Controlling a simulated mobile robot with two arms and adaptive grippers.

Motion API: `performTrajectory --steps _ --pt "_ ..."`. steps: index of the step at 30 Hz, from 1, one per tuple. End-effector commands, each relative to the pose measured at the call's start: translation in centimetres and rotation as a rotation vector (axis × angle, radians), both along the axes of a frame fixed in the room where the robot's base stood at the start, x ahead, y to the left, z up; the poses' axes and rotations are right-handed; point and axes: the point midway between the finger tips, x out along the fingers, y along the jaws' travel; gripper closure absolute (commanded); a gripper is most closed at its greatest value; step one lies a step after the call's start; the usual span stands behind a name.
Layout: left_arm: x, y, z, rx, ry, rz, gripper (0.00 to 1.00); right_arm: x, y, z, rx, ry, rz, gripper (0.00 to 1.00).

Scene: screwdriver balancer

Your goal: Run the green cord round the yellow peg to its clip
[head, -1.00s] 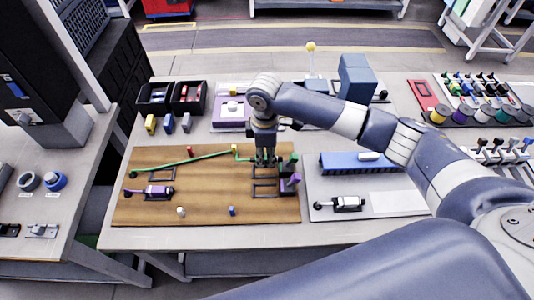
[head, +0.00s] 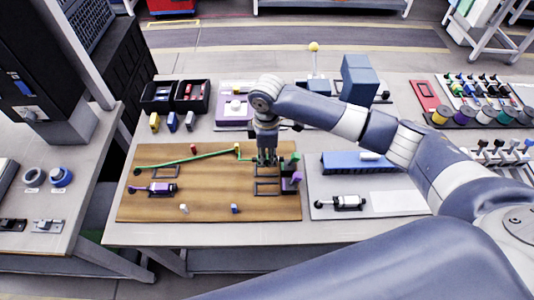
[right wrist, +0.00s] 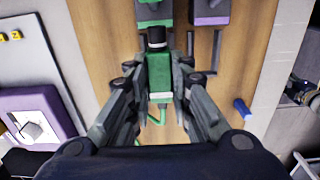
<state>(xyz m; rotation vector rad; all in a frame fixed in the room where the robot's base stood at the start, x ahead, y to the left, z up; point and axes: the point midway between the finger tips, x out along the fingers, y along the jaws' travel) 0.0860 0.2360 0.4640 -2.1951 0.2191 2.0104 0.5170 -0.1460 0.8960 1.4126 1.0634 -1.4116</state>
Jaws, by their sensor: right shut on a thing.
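The green cord (head: 190,159) runs from the left side of the wooden board up to the yellow peg (head: 237,147). It bends there and continues toward my right gripper (head: 266,161). In the right wrist view my right gripper (right wrist: 158,92) is shut on the cord's green end piece (right wrist: 158,72), which has a dark tip. The green clip (head: 294,158) stands to the right of the gripper in the head view. It also shows just beyond the dark tip in the right wrist view (right wrist: 152,12), with a small gap seeming to separate them. My left gripper is out of view.
A purple clip (head: 291,183) stands close by the green one. A red peg (head: 193,148), a white peg (head: 184,208) and a blue peg (head: 235,208) stand on the board (head: 150,208).

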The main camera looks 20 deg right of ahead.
Motion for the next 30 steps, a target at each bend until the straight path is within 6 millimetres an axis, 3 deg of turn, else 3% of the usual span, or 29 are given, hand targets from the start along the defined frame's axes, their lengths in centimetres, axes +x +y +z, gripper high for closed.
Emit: performTrajectory --steps 30 --pt "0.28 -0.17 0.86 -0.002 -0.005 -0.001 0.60 0.25 0.03 0.00 0.000 0.000 0.000 1.00"
